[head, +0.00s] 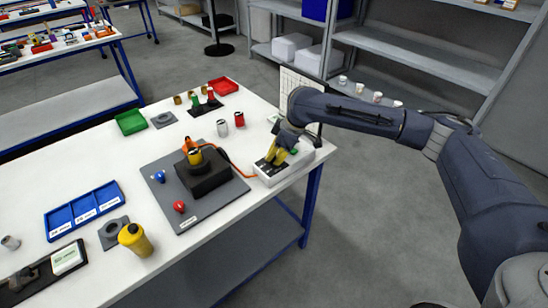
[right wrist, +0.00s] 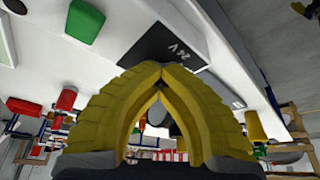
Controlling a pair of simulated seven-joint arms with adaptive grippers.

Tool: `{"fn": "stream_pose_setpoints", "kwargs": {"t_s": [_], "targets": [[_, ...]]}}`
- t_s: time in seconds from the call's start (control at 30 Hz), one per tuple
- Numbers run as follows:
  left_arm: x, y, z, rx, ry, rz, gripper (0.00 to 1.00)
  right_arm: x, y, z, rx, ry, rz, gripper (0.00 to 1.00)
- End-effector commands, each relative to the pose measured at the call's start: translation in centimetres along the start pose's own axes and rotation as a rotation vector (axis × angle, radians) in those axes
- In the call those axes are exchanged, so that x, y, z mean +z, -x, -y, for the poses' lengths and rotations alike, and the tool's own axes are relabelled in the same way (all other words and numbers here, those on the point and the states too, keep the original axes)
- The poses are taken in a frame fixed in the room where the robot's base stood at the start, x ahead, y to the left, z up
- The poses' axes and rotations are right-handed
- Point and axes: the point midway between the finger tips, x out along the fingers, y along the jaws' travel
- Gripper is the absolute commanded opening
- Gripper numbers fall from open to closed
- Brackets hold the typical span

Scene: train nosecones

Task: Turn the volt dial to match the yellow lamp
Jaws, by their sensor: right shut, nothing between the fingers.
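A white box (head: 293,170) with a dark patch on its top stands at the table's right edge. My right gripper (head: 275,157) is over it, with its yellow fingers shut and empty. In the right wrist view the fingertips (right wrist: 178,68) meet at a dark panel (right wrist: 150,48) marked "24 V". I cannot tell whether they touch it. A grey rounded shape (right wrist: 157,112) shows between the fingers; I cannot tell whether it is the dial. I cannot make out the dial or a lit yellow lamp; the gripper hides part of the box top.
An orange cable (head: 232,165) runs from the box to a black block (head: 203,175) on a grey board (head: 190,212). A red cup (head: 239,119) and a grey cup (head: 222,128) stand behind.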

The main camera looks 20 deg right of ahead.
Motion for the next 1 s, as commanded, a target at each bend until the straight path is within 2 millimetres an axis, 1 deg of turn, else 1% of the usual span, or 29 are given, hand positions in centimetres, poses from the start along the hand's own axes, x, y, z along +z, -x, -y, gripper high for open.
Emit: {"fn": "stream_pose_setpoints", "kwargs": {"t_s": [0.03, 0.27, 0.67, 0.7, 0.9, 1.0], "targets": [[0.0, 0.0, -0.01, 0.0, 0.0, 0.0, 0.44, -0.61, -0.02, 0.43, -0.008, 0.003, -0.011, 0.0], [0.0, 0.0, -0.01, 0.0, 0.0, 0.0, 0.44, -0.65, 0.01, 0.42, -0.007, 0.004, -0.012, 0.0], [0.0, 0.0, -0.04, 0.0, 0.0, 0.0, 0.44, -0.31, 0.01, 0.18, -0.003, 0.002, -0.006, 0.45], [-0.01, 0.0, -0.04, 0.0, 0.0, 0.0, 0.44, -0.28, 0.01, 0.16, -0.003, 0.002, -0.005, 0.47], [0.13, 0.0, 0.07, -0.001, 0.001, 0.001, 0.44, -0.18, 0.04, 0.08, -0.002, 0.002, -0.004, 0.47], [0.17, 0.0, 0.12, -0.001, 0.001, 0.002, 0.44, -0.17, 0.4, 0.02, 0.0, 0.002, -0.004, 0.47]]}}
